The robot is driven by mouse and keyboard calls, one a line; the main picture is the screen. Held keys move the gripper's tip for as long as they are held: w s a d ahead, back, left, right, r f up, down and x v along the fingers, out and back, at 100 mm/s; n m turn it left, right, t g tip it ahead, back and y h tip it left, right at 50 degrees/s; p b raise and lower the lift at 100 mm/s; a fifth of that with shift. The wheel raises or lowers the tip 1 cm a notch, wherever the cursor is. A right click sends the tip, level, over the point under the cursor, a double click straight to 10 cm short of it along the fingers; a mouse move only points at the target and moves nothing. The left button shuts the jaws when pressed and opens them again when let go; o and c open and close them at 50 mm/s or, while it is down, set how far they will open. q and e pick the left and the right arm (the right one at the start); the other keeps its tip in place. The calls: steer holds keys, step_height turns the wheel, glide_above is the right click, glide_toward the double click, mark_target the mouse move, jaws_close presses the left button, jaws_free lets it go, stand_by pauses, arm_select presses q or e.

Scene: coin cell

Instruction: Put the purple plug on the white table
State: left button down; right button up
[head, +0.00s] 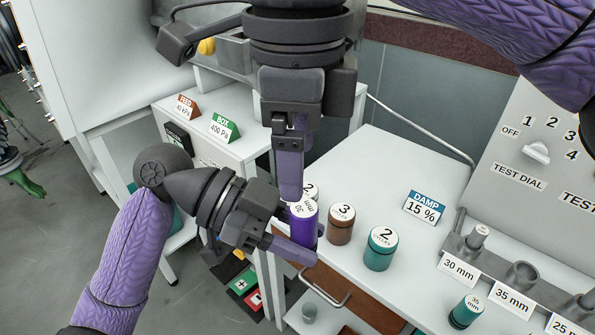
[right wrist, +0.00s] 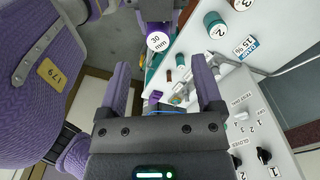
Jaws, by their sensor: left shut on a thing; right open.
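The purple plug (head: 303,227), with a white top marked 30, is upright at the near left edge of the white table (head: 385,165). My left gripper (head: 305,243) is shut around its lower part from the left. I cannot tell whether its base touches the tabletop. My right gripper (head: 291,192) comes down from above with its fingertips close over the plug's top; its fingers overlap in the head view. In the right wrist view the right gripper (right wrist: 162,72) is open and empty, with the purple plug (right wrist: 158,42) just beyond its fingertips.
A brown jar (head: 341,225) marked 3 and a teal jar (head: 381,250) marked 2 stand right of the plug; another jar is partly hidden behind it. A blue DAMP sign (head: 424,207) stands behind. A socket rack (head: 520,279) is right. The table's back is clear.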

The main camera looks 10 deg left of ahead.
mark_target(298, 205)
step_height(298, 205, down, 8)
steer(key=shift+r, duration=0.15)
jaws_close()
arm_select(q)
steer(key=shift+c, duration=1.1)
jaws_free()
steer(key=shift+a, duration=0.1)
